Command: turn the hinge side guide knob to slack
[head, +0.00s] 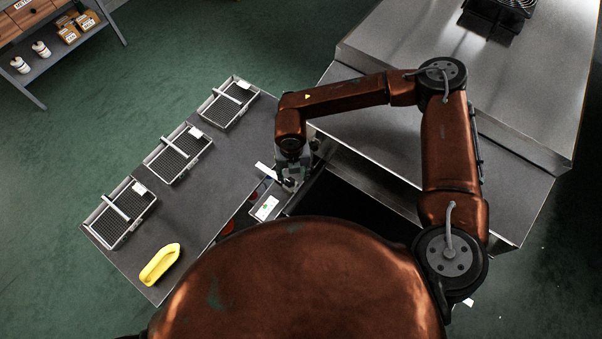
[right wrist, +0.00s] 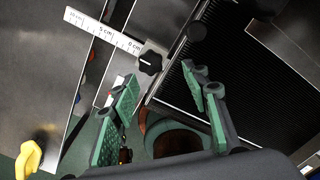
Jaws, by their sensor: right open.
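In the right wrist view a black knob (right wrist: 150,62) with a pale pointer mark sits on a small metal block at the end of a white scale (right wrist: 103,31) marked in cm. My right gripper (right wrist: 161,82) is open, its green-padded fingers apart and empty. The knob shows beyond the fingertips, between them, and no contact is visible. In the head view my right gripper (head: 292,174) hangs over the near left edge of the dryer, largely covering the knob area. My left gripper is not in view.
A grey table (head: 185,215) at left holds several wire trays and a yellow object (head: 159,264). The metal dryer housing (head: 480,70) fills the right side.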

